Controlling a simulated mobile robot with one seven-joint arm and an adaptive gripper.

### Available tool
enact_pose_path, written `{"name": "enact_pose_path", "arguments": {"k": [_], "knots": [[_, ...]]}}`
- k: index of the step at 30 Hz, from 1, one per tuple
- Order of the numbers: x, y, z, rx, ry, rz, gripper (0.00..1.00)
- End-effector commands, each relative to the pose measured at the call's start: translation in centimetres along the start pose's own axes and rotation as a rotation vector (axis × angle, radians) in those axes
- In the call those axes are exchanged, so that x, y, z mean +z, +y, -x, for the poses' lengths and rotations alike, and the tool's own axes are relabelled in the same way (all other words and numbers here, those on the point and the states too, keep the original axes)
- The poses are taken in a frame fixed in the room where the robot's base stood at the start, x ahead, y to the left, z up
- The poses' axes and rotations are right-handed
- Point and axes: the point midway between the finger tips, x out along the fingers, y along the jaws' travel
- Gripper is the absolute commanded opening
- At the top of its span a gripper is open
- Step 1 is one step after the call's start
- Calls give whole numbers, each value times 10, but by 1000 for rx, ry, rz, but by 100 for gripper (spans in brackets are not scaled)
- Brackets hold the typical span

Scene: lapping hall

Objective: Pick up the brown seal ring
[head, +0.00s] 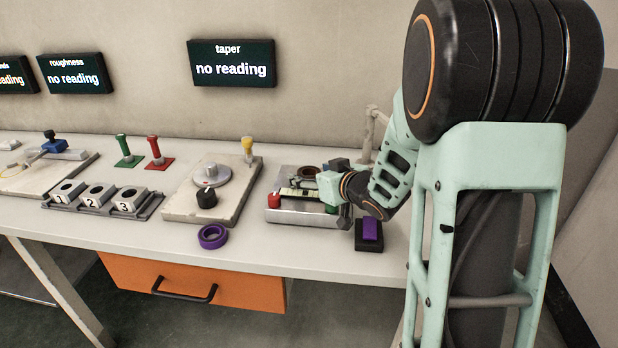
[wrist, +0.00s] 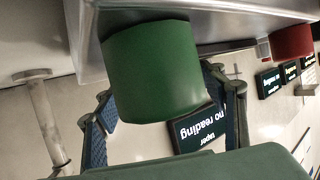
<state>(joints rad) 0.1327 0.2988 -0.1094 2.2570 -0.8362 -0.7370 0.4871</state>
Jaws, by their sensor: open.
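The brown seal ring (head: 306,171) appears as a dark brown ring at the back of the metal fixture (head: 296,213) in the head view, partly hidden by things in front of it. I cannot make it out in the wrist view. My gripper (head: 338,182) is at the right end of the fixture, its fingers hard to see there. In the wrist view my gripper (wrist: 163,118) is open, with its blue-padded fingers apart. A green cylinder (wrist: 152,70) on the fixture fills much of the space between them; I cannot tell whether they touch it.
The fixture has a red knob (head: 274,200) on its left. A purple ring (head: 213,236) lies near the table's front edge. A purple block (head: 370,229) sits on a black base just right of the fixture. A slab with a dial (head: 209,173) stands left.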

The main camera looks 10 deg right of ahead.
Motion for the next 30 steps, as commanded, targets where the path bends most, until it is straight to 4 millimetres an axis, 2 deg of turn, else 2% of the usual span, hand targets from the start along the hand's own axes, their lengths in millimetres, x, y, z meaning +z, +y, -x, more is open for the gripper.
{"name": "enact_pose_path", "arguments": {"k": [4,17,24,26,30], "knots": [[0,0,0,0,0,0,62],[-1,0,1,0,1,1,15],[-5,0,2,-1,2,1,14],[-12,0,5,-1,3,2,14],[-39,0,16,-1,5,3,14]]}}
